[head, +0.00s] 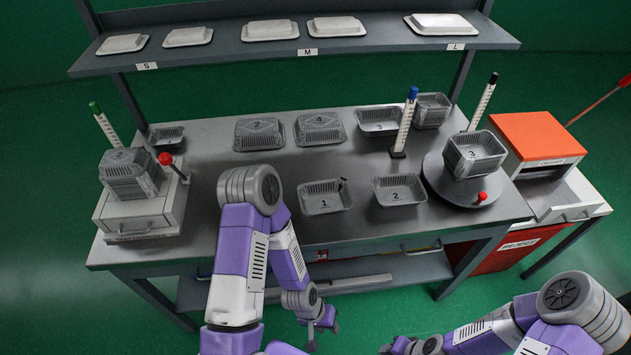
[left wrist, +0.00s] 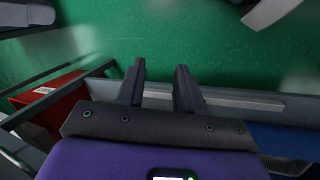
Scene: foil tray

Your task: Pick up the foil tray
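Several foil trays are in the head view. An open tray marked 1 (head: 324,205) sits near the table's front edge, with a small dark mark at its right rim. An open tray marked 2 (head: 399,197) is right of it. Behind them are a tray marked 3 (head: 379,128), and trays marked 4 (head: 320,136) and 2 (head: 259,143) that look upside down. The task does not say which tray. My left gripper (head: 321,328) is below the table's front edge, apart from every tray; its fingers are spread and empty in the left wrist view (left wrist: 160,85). My right gripper (head: 386,349) is at the bottom edge, its fingers unclear.
Tray stacks stand on a scale (head: 140,222) at left and a round turntable (head: 443,193) at right. A post with a blue top (head: 404,130) stands behind the front trays. A shelf (head: 225,47) with white lids overhangs the back. A red reject bin (head: 505,250) is at right.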

